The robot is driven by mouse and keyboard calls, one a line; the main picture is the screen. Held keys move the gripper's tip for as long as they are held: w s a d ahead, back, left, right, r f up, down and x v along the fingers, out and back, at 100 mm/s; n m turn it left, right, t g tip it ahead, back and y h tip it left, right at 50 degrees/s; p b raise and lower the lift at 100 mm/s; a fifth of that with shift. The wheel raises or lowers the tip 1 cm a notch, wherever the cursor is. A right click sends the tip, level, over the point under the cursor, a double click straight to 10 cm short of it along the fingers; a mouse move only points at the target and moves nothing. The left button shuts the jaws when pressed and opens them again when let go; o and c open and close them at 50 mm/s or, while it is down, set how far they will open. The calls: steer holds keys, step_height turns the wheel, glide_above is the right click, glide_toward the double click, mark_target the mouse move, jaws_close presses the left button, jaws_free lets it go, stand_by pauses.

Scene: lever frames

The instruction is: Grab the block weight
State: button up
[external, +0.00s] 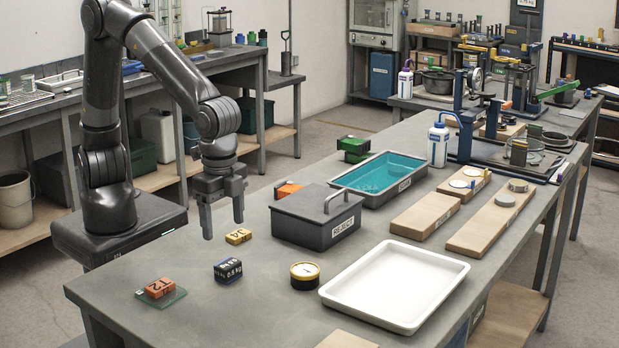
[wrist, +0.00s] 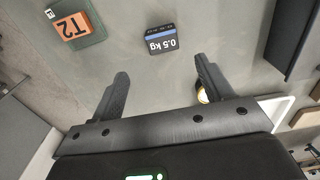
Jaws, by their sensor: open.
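The block weight (external: 228,270) is a small dark block with a blue band and a white "0.5 kg" label, upright on the grey bench. In the wrist view the block weight (wrist: 161,40) lies beyond the fingertips, roughly centred between them. My gripper (external: 222,222) points down above the bench, behind the weight in the external view. Its two fingers are spread with nothing between them; they also show in the wrist view (wrist: 161,68). The gripper is apart from the weight.
An orange T2 block (external: 160,288) on a green plate is left of the weight. A yellow block (external: 238,236) lies behind it. A round gauge (external: 305,274), a dark lidded REJECT box (external: 315,235) and a white tray (external: 395,322) are to the right. Bench around the weight is bare.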

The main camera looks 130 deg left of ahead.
mark_target(229, 264)
steer(key=f, duration=1)
steer(key=shift+w+a+f, duration=0.2)
steer(key=shift+f, duration=0.1)
steer(key=c, duration=1.4)
steer(key=shift+r, duration=0.1)
